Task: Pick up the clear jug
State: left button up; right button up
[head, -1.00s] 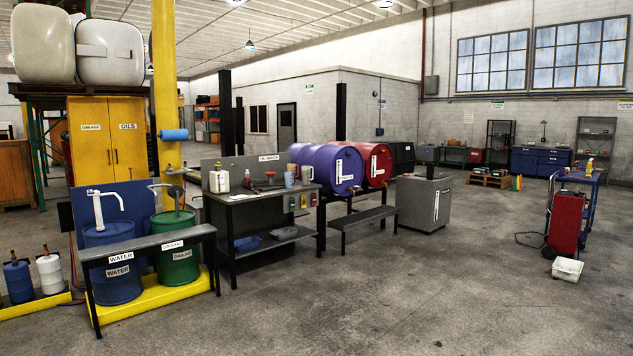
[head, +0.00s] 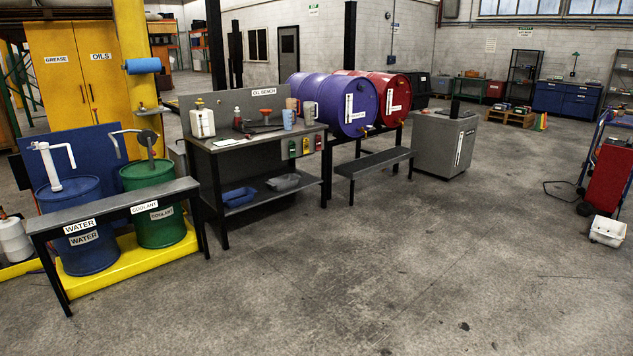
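Several small vessels stand on the oil bench (head: 235,142), left of centre. Neither of my grippers is in view.
Water (head: 75,215) and coolant (head: 154,195) drums stand behind a low bench (head: 112,208) at left. Purple (head: 325,100) and red (head: 385,97) drums lie on a rack right of the oil bench, behind another low bench (head: 375,163). The floor in front is clear.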

aim_at(309, 106)
jog(key=i, duration=7)
